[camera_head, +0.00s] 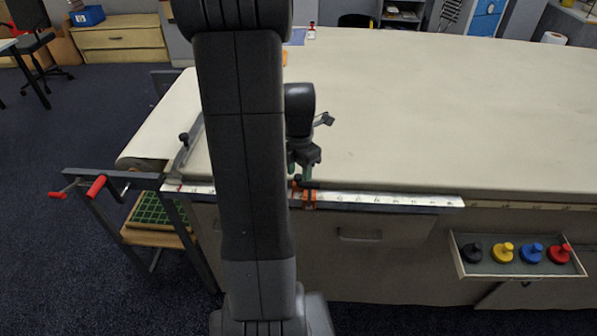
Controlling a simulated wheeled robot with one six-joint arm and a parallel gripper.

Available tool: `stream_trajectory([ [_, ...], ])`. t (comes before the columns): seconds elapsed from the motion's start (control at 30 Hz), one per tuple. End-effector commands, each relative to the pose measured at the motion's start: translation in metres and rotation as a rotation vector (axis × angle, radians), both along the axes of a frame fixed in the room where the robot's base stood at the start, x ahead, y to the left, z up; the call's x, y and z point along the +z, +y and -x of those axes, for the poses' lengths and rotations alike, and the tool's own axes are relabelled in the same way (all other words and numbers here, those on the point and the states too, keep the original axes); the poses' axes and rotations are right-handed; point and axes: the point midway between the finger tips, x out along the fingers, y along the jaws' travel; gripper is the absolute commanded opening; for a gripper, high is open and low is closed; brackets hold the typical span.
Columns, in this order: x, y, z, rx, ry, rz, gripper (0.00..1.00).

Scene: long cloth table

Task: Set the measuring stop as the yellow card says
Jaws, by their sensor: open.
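A white ruler (390,201) with dark marks runs along the front edge of the table. An orange stop (309,197) sits on it just right of my arm; a smaller red-orange part shows beside it on the left. My gripper (303,182) points down right above the ruler at the stop, with its fingers open. I cannot tell whether they touch the stop. A small yellow-orange patch (285,58) shows beside my arm far back on the table; it may be the yellow card, but no writing can be read. My arm hides the middle-left of the ruler.
The cloth table (450,110) is clear to the right. An open tray (480,268) at the front right holds black, yellow, blue and red knobs. A frame with red crank handles (96,186) stands at the left. A lever (184,150) rises at the table's left edge.

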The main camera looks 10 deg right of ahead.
Motion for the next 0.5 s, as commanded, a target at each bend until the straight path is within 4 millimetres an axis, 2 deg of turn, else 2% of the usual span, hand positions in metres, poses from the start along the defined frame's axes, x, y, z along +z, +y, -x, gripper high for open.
stream_trajectory([
  [0.3,-0.0024,0.0,0.0001,0.0,0.0,0.0,0.43],
  [0.5,-0.0022,0.0,0.0001,0.0,0.0,0.0,0.03],
])
